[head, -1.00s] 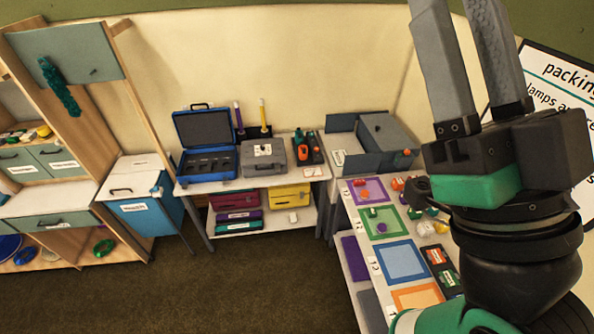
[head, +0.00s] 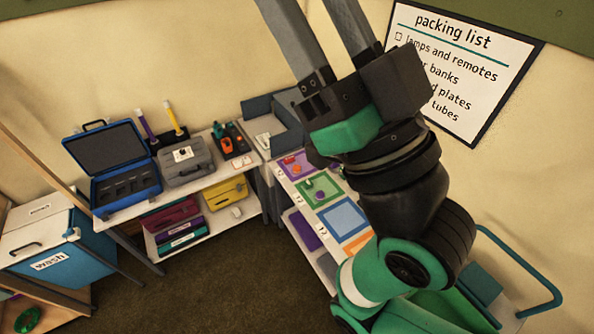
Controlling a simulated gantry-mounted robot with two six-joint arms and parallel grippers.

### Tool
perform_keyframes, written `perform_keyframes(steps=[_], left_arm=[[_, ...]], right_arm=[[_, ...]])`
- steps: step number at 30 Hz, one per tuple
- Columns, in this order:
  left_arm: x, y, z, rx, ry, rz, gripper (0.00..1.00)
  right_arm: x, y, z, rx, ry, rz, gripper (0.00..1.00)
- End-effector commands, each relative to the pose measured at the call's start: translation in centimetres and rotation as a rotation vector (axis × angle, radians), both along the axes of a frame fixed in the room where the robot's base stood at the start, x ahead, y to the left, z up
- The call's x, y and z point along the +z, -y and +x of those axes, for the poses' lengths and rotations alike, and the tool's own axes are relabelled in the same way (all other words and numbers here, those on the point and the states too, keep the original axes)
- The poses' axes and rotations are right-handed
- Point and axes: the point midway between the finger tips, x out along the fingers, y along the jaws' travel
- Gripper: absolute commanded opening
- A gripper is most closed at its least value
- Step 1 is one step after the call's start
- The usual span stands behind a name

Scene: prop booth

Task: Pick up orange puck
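My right gripper (head: 312,22) is raised in front of the head camera, fingers pointing up. Its two grey fingers stand apart with nothing seen between them; their tips are cut off by the top edge. A small orange item (head: 296,169) lies on the purple-framed square (head: 284,162) of the right-hand table; it is too small to tell whether it is the orange puck. The gripper and arm hide the right part of that table. My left gripper is not in view.
The table also has green (head: 334,190), blue (head: 357,221) and orange (head: 362,242) framed squares. A back table holds an open blue case (head: 112,152), a grey case (head: 187,165) and an orange-and-green tool (head: 220,131). A blue wash bin (head: 62,250) stands left. Floor between is clear.

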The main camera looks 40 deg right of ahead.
Motion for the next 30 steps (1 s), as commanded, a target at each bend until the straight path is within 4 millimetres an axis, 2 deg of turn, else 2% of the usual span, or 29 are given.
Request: perform_keyframes(steps=[14,15,22,30], left_arm=[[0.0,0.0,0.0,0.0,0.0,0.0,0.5],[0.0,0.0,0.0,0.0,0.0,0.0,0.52],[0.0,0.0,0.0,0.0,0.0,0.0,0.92],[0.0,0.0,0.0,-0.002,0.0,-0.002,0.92]], right_arm=[[0.0,0.0,0.0,0.0,0.0,0.0,0.5],[0.0,0.0,0.0,0.0,0.0,0.0,0.5],[0.0,0.0,0.0,0.0,0.0,0.0,0.5],[0.0,0.0,0.0,0.0,0.0,0.0,0.5]])
